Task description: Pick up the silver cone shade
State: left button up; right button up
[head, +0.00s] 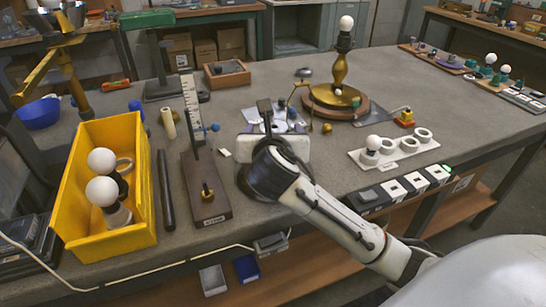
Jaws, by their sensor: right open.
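My right gripper (277,112) reaches over the bench from the lower right. Its dark fingers are apart, and the white gripper body and dark wrist hide much of what lies beneath. A pale silvery piece (279,127) shows between and around the fingers; it may be the silver cone shade, but its shape is mostly covered. I cannot tell whether the fingers touch it. My left gripper is not in view.
A brass lamp stand (339,72) with a bulb stands behind the gripper on a round wooden base. A yellow bin (141,205) with white bulbs is at left. A labelled upright stand (205,190) is left of my wrist. A white ring tray (399,154) lies right.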

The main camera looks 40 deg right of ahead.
aim_at(274, 126)
jog(key=x, duration=0.5)
jog(key=shift+d, duration=0.1)
jog(key=c, duration=1.8)
